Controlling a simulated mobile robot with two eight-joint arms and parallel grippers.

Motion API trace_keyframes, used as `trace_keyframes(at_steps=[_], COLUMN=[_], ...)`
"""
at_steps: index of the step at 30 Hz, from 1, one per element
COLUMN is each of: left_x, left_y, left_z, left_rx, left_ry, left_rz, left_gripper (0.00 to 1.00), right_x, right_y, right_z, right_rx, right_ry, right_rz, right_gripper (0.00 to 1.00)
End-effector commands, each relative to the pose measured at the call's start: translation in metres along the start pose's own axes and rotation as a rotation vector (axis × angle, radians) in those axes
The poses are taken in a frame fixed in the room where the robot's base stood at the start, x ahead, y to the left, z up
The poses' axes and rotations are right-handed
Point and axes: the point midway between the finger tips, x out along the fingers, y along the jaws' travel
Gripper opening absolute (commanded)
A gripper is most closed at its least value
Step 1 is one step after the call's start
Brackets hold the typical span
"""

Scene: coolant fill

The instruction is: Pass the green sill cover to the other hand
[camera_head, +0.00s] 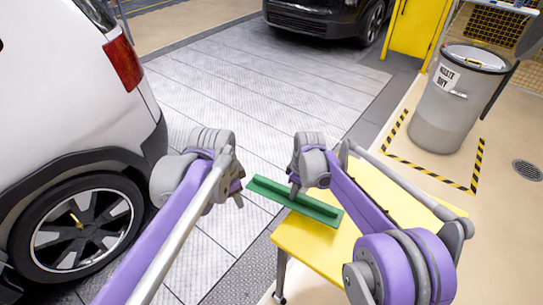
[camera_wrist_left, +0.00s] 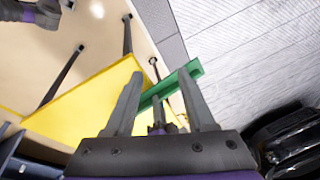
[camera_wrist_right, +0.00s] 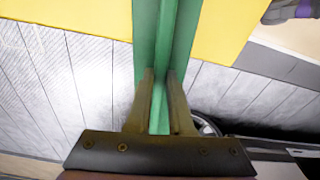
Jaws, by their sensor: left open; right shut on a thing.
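The green sill cover (camera_head: 320,208) is a long flat strip with a raised rib along it. My right gripper (camera_head: 295,190) is shut on that rib; the right wrist view shows the fingers (camera_wrist_right: 160,75) on either side of it on the cover (camera_wrist_right: 149,25). The cover is held out over the yellow table's left edge in the head view. My left gripper (camera_head: 239,190) is open and empty near the cover's left end. In the left wrist view, the cover (camera_wrist_left: 190,72) shows beyond and between the open fingers (camera_wrist_left: 160,75). Whether they touch it is unclear.
A yellow table (camera_head: 310,245) lies below the cover and my right arm. A white car (camera_head: 65,65) stands close at the left. A grey waste bin (camera_head: 452,105) stands inside striped floor tape at the right.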

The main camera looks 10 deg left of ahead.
Motion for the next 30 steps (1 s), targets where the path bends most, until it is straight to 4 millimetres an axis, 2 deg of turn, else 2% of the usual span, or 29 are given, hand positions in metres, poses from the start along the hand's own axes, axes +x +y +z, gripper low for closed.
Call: trace_keyframes(at_steps=[1, 6, 15, 22, 30], left_x=[0.002, 0.011, 0.045, 0.067, 0.085], left_y=[-0.011, -0.040, -0.072, -0.079, -0.077], left_z=[-0.015, -0.059, -0.125, -0.150, -0.153], left_rx=[0.076, 0.359, 0.835, 1.057, 1.115], left_ry=[-0.010, -0.040, -0.058, -0.052, -0.048], left_rz=[0.016, 0.075, 0.191, 0.251, 0.267], left_gripper=[0.55, 0.55, 0.55, 0.55, 0.55], right_x=[0.000, 0.000, 0.000, 0.000, 0.000], right_y=[0.000, 0.000, 0.000, 0.000, 0.000], right_z=[0.000, 0.000, 0.000, 0.000, 0.000], right_rx=[0.000, 0.000, 0.000, 0.000, 0.000], right_ry=[0.000, 0.000, 0.000, 0.000, 0.000], right_rz=[0.000, 0.000, 0.000, 0.000, 0.000], right_gripper=[0.00, 0.00, 0.00, 0.00, 0.00])
